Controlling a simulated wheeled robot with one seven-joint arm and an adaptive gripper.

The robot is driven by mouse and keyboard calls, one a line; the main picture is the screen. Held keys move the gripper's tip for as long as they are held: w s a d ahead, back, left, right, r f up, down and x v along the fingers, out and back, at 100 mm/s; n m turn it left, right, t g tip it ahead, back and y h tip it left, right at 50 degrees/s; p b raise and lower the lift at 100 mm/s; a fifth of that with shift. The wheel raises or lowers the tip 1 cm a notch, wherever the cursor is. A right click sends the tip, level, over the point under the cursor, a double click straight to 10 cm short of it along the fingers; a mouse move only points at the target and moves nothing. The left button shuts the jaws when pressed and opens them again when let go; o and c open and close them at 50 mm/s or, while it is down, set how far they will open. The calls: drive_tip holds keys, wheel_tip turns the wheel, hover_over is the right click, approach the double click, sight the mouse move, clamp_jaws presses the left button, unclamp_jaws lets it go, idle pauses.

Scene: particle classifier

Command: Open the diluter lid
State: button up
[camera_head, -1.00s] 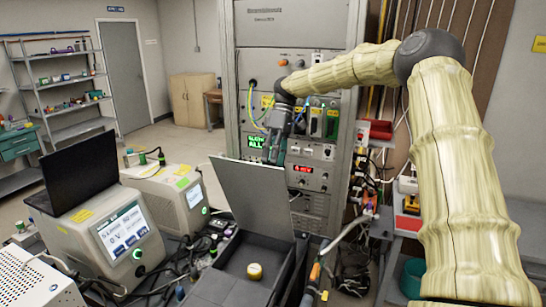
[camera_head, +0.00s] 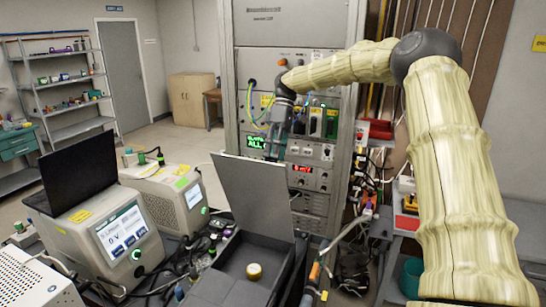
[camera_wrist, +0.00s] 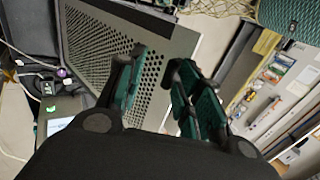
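The diluter appears to be the dark open box (camera_head: 220,288) at the lower middle of the head view. Its flat grey lid (camera_head: 252,197) stands up steeply, leaning back from the box. My gripper (camera_head: 276,147) is at the far side of the lid, just above its top edge, with part of it hidden behind the lid. In the wrist view the green fingers of my gripper (camera_wrist: 158,75) are apart with nothing between them. A perforated grey panel (camera_wrist: 95,45), probably the lid's outer face, lies beyond the left finger. I cannot tell whether they touch.
A tall instrument rack (camera_head: 295,30) stands behind my gripper. Two instruments, one with a laptop (camera_head: 80,178) on top, crowd the left. Cables lie around the box.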

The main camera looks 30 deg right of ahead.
drive_tip(key=v, duration=1)
drive_tip(key=shift+a+r, duration=0.15)
drive_tip(key=shift+r, duration=0.1)
drive_tip(key=shift+s, duration=0.15)
